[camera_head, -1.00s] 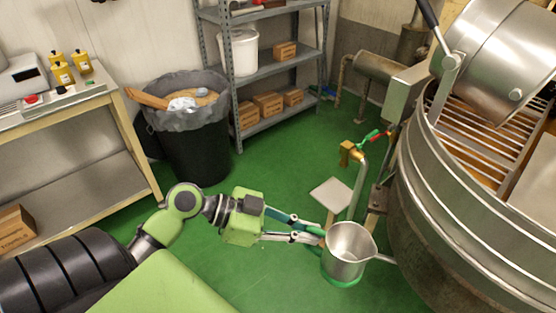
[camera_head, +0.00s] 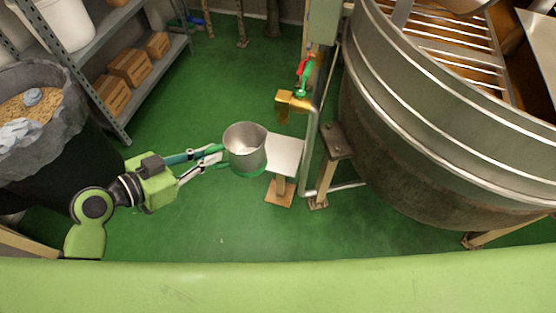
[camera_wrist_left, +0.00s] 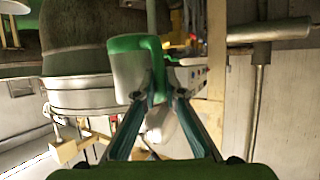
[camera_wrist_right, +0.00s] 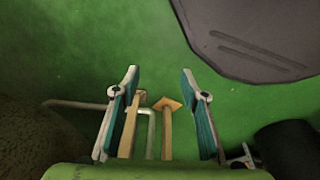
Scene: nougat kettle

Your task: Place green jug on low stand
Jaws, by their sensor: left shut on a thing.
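The jug (camera_head: 246,149) is a steel vessel with a green base rim; its green handle (camera_wrist_left: 152,46) shows in the left wrist view. My left gripper (camera_head: 221,154) is shut on the handle, and the jug is held roughly upright. The low stand (camera_head: 285,155) has a pale square top on a short post with a brown foot. In the head view the jug is at the left edge of the stand's top and hides part of it; the gap between them cannot be told. My right gripper (camera_wrist_right: 160,74) is open and empty in the right wrist view.
A large steel kettle (camera_head: 420,130) stands to the right of the stand. A pipe with a brass tap (camera_head: 293,101) and red-green lever rises beside the stand. A lined bin (camera_head: 40,130) and a shelf with cartons (camera_head: 130,67) are at left. Green floor in front is clear.

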